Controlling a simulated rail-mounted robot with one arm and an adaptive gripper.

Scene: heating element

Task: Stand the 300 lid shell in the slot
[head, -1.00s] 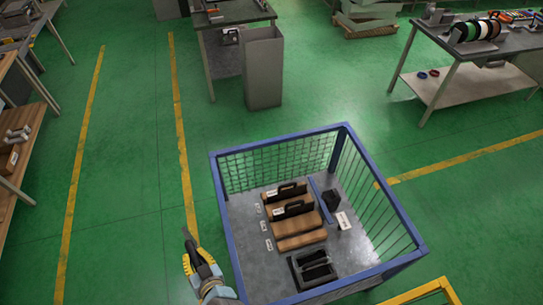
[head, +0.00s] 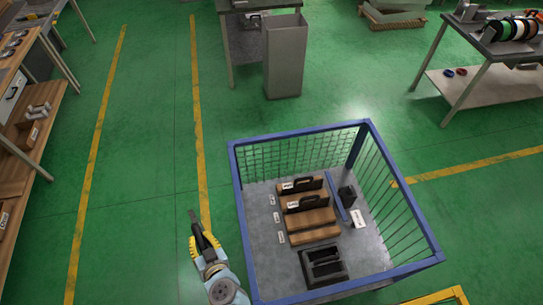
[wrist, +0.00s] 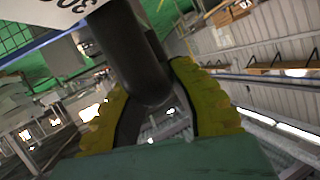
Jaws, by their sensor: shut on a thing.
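My gripper (head: 204,243) is to the left of the blue-framed basket, outside its left rim. It is shut on the 300 lid shell (head: 196,228), which shows as a thin dark piece beyond the fingers. In the wrist view the yellow finger pads (wrist: 155,110) are on either side of its black handle (wrist: 135,55). A white face with "300" on it shows at the top left there. In the basket, two labelled black-handled lids (head: 301,185) (head: 307,203) stand in wooden slotted racks. The nearer wooden rows (head: 313,235) hold no lid. Which slot is marked 300 is too small to read.
The basket's blue rim (head: 238,200) and mesh walls surround the racks. Small white labels (head: 276,217) lie left of them. A black box (head: 347,196), a blue strip (head: 334,205) and a dark tray (head: 323,267) are also inside. Green floor (head: 140,220) left of the basket is clear.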

